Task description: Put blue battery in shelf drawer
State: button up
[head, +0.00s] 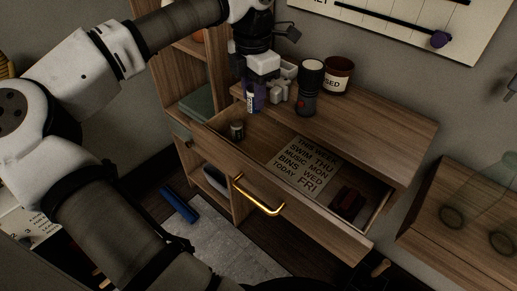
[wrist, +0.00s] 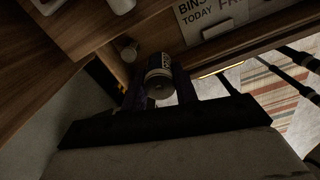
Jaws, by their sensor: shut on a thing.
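My gripper (head: 254,103) is shut on the blue battery (head: 250,100), which has a blue and white wrap. It holds the battery upright above the left end of the open shelf drawer (head: 256,146). In the wrist view the battery (wrist: 159,75) sits between the two dark fingers (wrist: 160,88), end towards the camera. The drawer is pulled out under the wooden shelf top. Inside it at the left stands a dark small cylinder (head: 237,130), also seen in the wrist view (wrist: 128,50). A printed paper (head: 304,166) lies in its middle and a dark red item (head: 347,203) at its right.
A black torch (head: 309,88) and a dark jar (head: 338,76) stand on the shelf top (head: 375,120) behind the drawer. A brass handle (head: 259,198) juts from the drawer front. A blue item (head: 178,205) lies on the floor. The drawer has bare floor around the cylinder.

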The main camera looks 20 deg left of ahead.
notch_tip(320, 180, down, 14)
jog(key=b, duration=0.8)
jog(key=shift+f, duration=0.15)
jog(key=shift+f+b, duration=0.1)
jog(key=shift+b, duration=0.2)
jog(key=o, duration=0.6)
jog(key=shift+f, duration=0.15)
jog(key=o, duration=0.5)
jog(key=shift+c, duration=0.2)
notch_tip(320, 180, up, 12)
jog(key=shift+r+p, duration=0.25)
jog(key=shift+p, duration=0.2)
